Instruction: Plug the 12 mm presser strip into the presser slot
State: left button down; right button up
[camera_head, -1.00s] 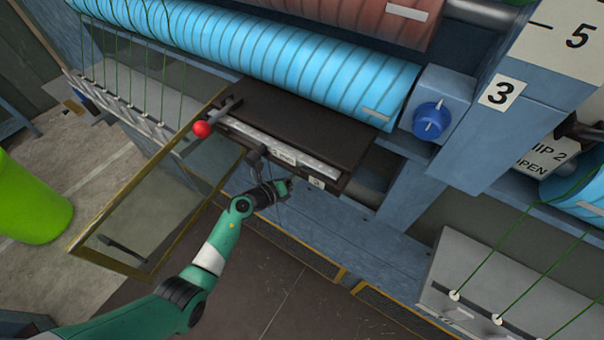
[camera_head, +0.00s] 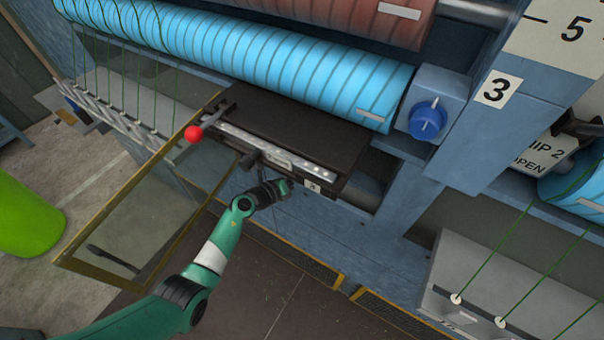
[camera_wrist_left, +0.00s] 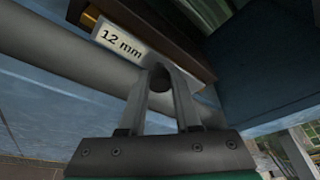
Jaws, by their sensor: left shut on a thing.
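The 12 mm presser strip (camera_wrist_left: 122,42) shows its white "12 mm" label in the left wrist view, with a brass-coloured end beside it. My left gripper (camera_wrist_left: 160,80) is shut on a dark round knob just below the label. In the head view my left gripper (camera_head: 254,160) is at the front of the dark presser block (camera_head: 300,125). A silver, dotted strip-like face (camera_head: 272,147) runs along the block's front. The presser slot's opening is hard to make out, and I cannot tell how deep the strip sits. My right gripper is not in view.
A red-knobbed lever (camera_head: 193,133) stands at the block's left end. An open glass-panelled, yellow-framed door (camera_head: 150,215) hangs to the left. The blue roller (camera_head: 270,60) lies behind the block, with a blue knob (camera_head: 428,120) at its right. A green bin (camera_head: 25,215) stands far left.

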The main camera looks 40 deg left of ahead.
pick_arm(q)
jog(key=shift+w+a+b, duration=0.15)
jog(key=shift+w+b, duration=0.35)
jog(key=shift+w, duration=0.35)
jog(key=c, duration=0.5)
grip_release()
jog(key=p+v, duration=0.4)
jog(key=v, duration=0.7)
jog(key=shift+s+r, duration=0.1)
jog(key=shift+s, duration=0.2)
